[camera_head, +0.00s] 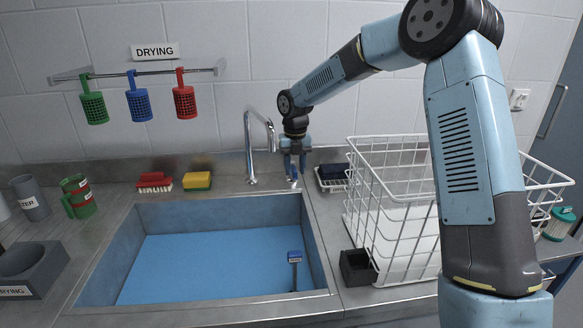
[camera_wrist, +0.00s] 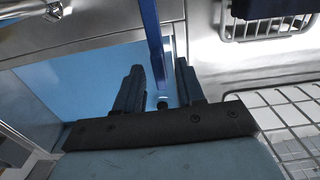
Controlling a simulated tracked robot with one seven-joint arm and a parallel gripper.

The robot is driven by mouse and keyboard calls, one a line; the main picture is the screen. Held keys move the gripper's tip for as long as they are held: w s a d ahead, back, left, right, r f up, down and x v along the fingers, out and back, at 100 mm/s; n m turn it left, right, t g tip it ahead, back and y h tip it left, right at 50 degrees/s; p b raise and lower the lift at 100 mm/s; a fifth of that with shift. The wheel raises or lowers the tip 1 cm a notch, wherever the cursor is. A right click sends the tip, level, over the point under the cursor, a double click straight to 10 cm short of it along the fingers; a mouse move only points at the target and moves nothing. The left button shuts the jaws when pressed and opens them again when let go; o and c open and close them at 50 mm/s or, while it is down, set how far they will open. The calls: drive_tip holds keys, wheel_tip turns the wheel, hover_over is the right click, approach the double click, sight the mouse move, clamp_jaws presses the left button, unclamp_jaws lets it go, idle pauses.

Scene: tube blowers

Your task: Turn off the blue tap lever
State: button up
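The blue tap lever (camera_wrist: 151,40) shows in the wrist view as a long narrow blue bar. It runs from the top edge down to the space between my fingertips. My gripper (camera_wrist: 160,85) has its two dark fingers apart, with the bar's lower end between or just beyond them; I cannot tell whether they touch it. In the head view my gripper (camera_head: 294,165) points down behind the sink's back right corner, right of the metal spout (camera_head: 249,150). The lever is mostly hidden there by my gripper.
The sink (camera_head: 130,215) has a blue bottom and a small blue-topped post (camera_head: 295,257) at its right. A white wire rack (camera_head: 365,185) stands close on the right, with a dark blue sponge (camera_head: 333,171) in a holder behind. Red (camera_head: 154,181) and yellow (camera_head: 197,180) items lie left of the spout.

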drive_tip(key=shift+r, duration=0.2)
wheel_tip(320, 180, up, 13)
idle(0.6)
drive_tip(key=shift+r, duration=0.1)
